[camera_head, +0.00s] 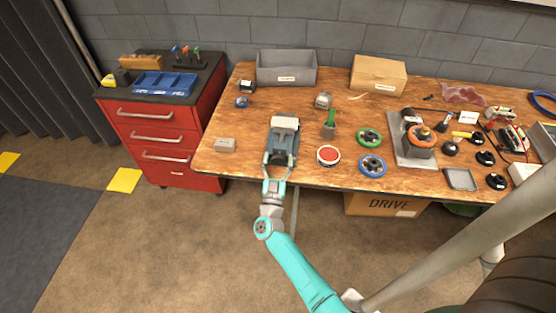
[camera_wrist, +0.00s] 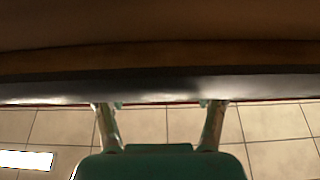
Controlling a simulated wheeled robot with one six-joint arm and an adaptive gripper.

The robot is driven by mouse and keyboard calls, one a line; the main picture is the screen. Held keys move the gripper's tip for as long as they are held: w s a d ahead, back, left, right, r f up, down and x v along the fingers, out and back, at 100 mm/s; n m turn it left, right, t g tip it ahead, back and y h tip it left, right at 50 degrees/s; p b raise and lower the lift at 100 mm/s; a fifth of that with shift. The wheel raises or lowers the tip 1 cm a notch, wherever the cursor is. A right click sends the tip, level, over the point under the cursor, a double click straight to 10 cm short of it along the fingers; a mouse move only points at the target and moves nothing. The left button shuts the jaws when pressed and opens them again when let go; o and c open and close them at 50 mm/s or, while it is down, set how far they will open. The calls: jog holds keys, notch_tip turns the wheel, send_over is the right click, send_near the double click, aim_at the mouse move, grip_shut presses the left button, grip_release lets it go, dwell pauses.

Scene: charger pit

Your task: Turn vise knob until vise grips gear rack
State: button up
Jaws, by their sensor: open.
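The vise (camera_head: 281,155) is a dark grey body near the front edge of the wooden table, left of its middle. A pale block (camera_head: 285,123) sits at its far end; I cannot tell whether this is the gear rack or a vise part. The vise knob cannot be made out; my gripper covers the vise's near end. My gripper (camera_head: 276,171) is open at the table's front edge, just in front of the vise. In the wrist view its two fingers (camera_wrist: 160,104) are wide apart with nothing seen between them, below a dark band.
The table (camera_head: 232,120) also bears a grey bin (camera_head: 286,68), a cardboard box (camera_head: 378,75), a green handwheel (camera_head: 369,138), a blue handwheel (camera_head: 372,166) and a red round tin (camera_head: 328,156) right of the vise. A red drawer cabinet (camera_head: 160,131) stands left.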

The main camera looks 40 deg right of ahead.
jog(key=c, duration=1.2)
jog(key=shift+o, duration=0.2)
jog(key=shift+m, duration=0.5)
jog(key=m+g, duration=0.1)
jog(key=m, duration=0.1)
jog(key=m+g+h, duration=0.1)
jog(key=m, duration=0.1)
jog(key=shift+a+h, duration=0.1)
jog(key=shift+h, duration=0.2)
jog(key=m+g, duration=0.1)
jog(key=m, duration=0.1)
jog(key=m+g, duration=0.1)
jog(key=m, duration=0.2)
jog(key=shift+g, duration=0.3)
jog(key=m+g, duration=0.2)
jog(key=m, duration=0.2)
jog(key=shift+m, duration=0.3)
jog(key=shift+m+g, duration=0.8)
jog(key=shift+m, duration=1.2)
